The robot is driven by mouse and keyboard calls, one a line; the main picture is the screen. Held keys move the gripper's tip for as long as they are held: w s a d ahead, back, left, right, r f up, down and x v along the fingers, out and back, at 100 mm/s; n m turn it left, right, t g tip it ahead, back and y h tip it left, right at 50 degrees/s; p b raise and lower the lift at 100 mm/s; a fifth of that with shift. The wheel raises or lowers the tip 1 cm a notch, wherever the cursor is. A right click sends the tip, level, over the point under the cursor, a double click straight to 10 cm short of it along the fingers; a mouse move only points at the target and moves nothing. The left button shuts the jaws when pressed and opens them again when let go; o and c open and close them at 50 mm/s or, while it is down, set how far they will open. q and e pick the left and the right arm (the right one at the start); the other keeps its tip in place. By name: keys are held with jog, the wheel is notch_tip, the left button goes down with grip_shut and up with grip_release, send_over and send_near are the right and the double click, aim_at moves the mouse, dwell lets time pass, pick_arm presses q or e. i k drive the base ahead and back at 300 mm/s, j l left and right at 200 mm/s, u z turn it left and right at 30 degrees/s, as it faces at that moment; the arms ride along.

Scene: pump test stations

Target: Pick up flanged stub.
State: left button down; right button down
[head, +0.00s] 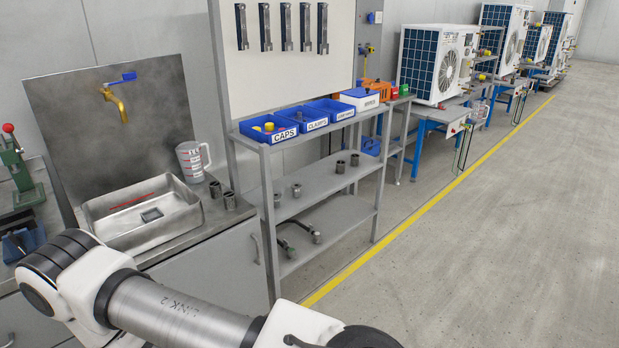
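Several small grey metal cylindrical pieces are in the head view, and I cannot tell which of them is the flanged stub. Two metal pieces (229,201) stand beside the sink. More metal pieces (297,190) stand on the middle shelf of the rack, with a pair of dark pieces (354,160) farther right. On the bottom shelf lie small fittings with dark curved parts (285,245). My arm crosses the bottom left of the view, but neither gripper is in view.
A grey rack (320,184) carries blue bins (270,129), one labelled CAPS. A steel sink (183,217) with a measuring jug (190,160) is on the left. Outdoor units (438,62) line the wall. The floor right of the yellow line (420,215) is clear.

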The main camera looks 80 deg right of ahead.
aim_at(277, 196)
jog(key=z, duration=0.4)
jog(key=k+l+z, duration=0.1)
jog(key=z, duration=0.3)
jog(key=l+z, duration=0.15)
jog(key=z, duration=0.25)
jog(key=k+l+z, duration=0.1)
jog(key=z, duration=0.35)
jog(key=l+z, duration=0.15)
jog(key=z, duration=0.25)
jog(key=i+l+u, duration=0.45)
jog(key=i+l, duration=0.15)
jog(key=i, duration=0.25)
jog(key=i+l+u, duration=0.5)
jog(key=i+l, duration=0.3)
jog(key=l, duration=0.1)
